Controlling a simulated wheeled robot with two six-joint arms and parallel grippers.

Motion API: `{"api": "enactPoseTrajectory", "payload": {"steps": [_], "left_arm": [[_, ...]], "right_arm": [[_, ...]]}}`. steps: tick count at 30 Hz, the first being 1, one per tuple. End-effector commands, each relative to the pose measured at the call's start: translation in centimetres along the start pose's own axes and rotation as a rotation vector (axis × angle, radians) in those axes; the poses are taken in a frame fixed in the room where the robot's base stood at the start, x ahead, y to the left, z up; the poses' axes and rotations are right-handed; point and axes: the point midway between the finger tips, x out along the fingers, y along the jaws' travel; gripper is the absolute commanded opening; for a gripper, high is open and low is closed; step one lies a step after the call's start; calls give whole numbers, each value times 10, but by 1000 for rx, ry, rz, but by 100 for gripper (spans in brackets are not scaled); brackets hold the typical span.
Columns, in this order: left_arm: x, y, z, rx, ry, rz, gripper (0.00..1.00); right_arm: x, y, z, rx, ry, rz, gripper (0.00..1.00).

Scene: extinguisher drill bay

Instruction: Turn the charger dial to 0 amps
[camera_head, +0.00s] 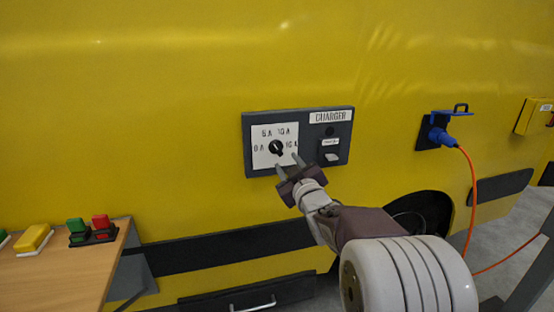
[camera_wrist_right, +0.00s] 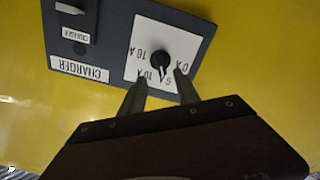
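The charger dial is a round black knob (camera_head: 276,148) on a white label plate (camera_head: 262,160), with 0 A at its left, 5 A and 10 A above and a 16 A mark at its right. The dial (camera_wrist_right: 159,62) appears upside down in the right wrist view. I cannot tell for certain which mark it points to. My right gripper (camera_head: 287,160) is open just in front of the plate, at the dial's lower right in the head view. In the wrist view its fingers (camera_wrist_right: 160,78) stand apart either side of the dial's near edge, with nothing between them. My left gripper is out of view.
The dark charger panel (camera_head: 340,113) on the yellow vehicle side also carries a switch (camera_head: 330,157). A blue plug (camera_head: 440,136) with an orange cable sits at right. A wooden table (camera_head: 60,275) with green, red and yellow button parts stands at lower left.

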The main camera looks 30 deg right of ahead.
Motion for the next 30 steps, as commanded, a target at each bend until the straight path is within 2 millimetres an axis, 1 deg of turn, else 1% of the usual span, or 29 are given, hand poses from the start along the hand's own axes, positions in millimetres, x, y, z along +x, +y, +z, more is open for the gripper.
{"api": "enactPoseTrajectory", "payload": {"steps": [9, 12, 16, 23, 26, 27, 28, 30], "left_arm": [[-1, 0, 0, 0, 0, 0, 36], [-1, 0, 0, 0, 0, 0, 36], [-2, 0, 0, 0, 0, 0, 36], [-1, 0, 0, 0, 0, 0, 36], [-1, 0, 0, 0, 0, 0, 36], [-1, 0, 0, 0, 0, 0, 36], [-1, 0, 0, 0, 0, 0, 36], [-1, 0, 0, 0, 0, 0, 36]], "right_arm": [[62, -1, 1, 1, -2, -3, 38], [76, -1, 0, 0, -2, -2, 38], [86, -1, 0, 1, -1, -2, 38], [87, -1, 0, 1, -2, -2, 38], [87, -1, 0, 1, -1, -2, 13], [87, -1, 0, 1, -1, -2, 2], [86, -1, 0, 1, -1, -2, 0], [86, -1, 0, 1, -1, -2, 0]]}}
